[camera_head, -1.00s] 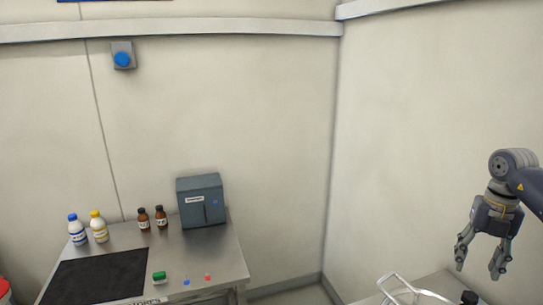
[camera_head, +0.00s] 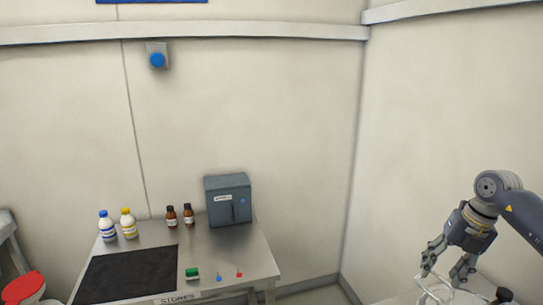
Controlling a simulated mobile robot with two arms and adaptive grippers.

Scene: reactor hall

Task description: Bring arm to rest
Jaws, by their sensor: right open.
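My right gripper (camera_head: 447,270) hangs at the lower right, fingers pointing down and apart, with nothing seen between them. Its arm comes in from the right edge. It is in front of a white wire-like frame (camera_head: 428,292) at the bottom right; I cannot tell whether they touch. My left gripper is not in view.
A metal table (camera_head: 255,262) at the lower left carries a black mat (camera_head: 130,275), white bottles (camera_head: 129,226), brown bottles (camera_head: 172,218), a grey box (camera_head: 228,201) and small coloured items. A red-topped container (camera_head: 22,289) stands at far left. A blue button (camera_head: 157,60) is on the wall.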

